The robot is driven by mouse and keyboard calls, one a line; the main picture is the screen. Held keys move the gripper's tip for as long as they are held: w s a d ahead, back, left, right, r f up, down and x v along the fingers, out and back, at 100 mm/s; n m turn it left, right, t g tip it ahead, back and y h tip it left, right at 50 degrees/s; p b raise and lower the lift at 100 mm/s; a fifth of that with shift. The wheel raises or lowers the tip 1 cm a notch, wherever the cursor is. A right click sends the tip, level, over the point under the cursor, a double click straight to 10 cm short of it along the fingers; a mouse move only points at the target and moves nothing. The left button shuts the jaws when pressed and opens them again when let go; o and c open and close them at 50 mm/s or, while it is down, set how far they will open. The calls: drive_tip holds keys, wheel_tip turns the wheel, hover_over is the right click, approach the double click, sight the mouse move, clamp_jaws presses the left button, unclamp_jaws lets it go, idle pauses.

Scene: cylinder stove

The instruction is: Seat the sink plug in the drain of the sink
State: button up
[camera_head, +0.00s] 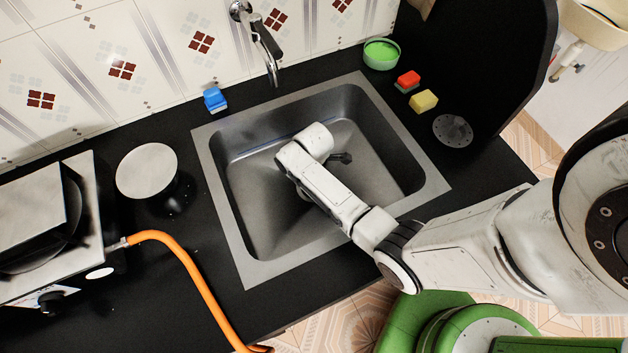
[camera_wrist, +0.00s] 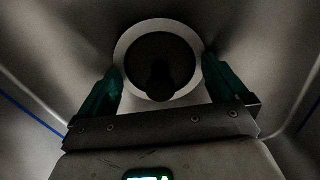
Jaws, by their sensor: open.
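The steel sink (camera_head: 222,225) is set into the black counter, and my arm reaches down into its basin. In the wrist view, the pale drain ring (camera_wrist: 124,49) surrounds a dark round shape that looks like the sink plug (camera_wrist: 160,48), with a darker knob at its near side. The plug appears to lie inside the ring; I cannot tell how deep it sits. My gripper (camera_wrist: 160,68) is open, with one green finger on each side of the knob and visible gaps between. In the head view, my arm hides the drain and plug.
A tap (camera_head: 268,45) hangs over the sink's back edge. A blue sponge (camera_head: 215,99), a green bowl (camera_head: 381,54), red (camera_head: 408,80) and yellow (camera_head: 424,101) sponges and a grey disc (camera_head: 453,130) stand around it. An orange hose (camera_head: 190,275) runs along the left.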

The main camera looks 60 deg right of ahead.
wheel_tip(320, 180, up, 11)
drive_tip(key=shift+f+p, duration=0.1)
drive_tip(key=shift+p, duration=0.3)
idle(0.8)
